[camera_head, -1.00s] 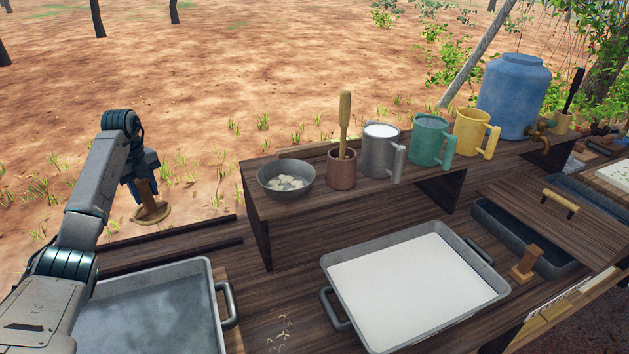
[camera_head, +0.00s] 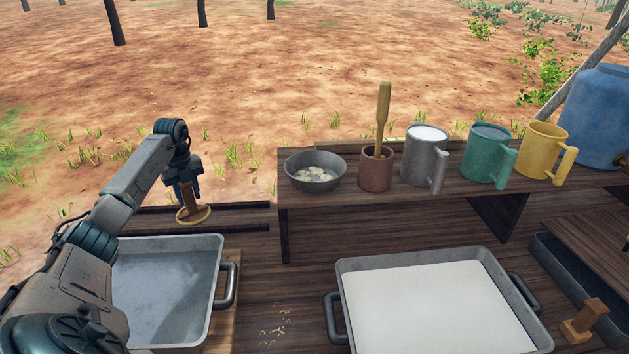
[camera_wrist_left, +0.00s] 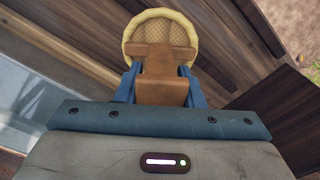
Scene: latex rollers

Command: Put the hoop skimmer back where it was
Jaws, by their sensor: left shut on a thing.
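The hoop skimmer (camera_head: 194,215) has a round pale rim, a mesh face and a brown wooden handle. It hangs below my left gripper (camera_head: 183,184), near the dark rails behind the left tray. In the left wrist view, the skimmer's hoop (camera_wrist_left: 160,33) is at the top, and the blue fingers of the left gripper (camera_wrist_left: 160,90) are shut on its brown handle block. Whether the hoop touches the rails or hangs above them I cannot tell. My right gripper is not in view.
A metal tray of greyish liquid (camera_head: 226,290) stands at the left, and a tray of white liquid (camera_head: 345,285) at the centre right. A raised shelf (camera_head: 360,212) holds a metal bowl (camera_head: 316,171), a brown pot (camera_head: 376,172) and mugs.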

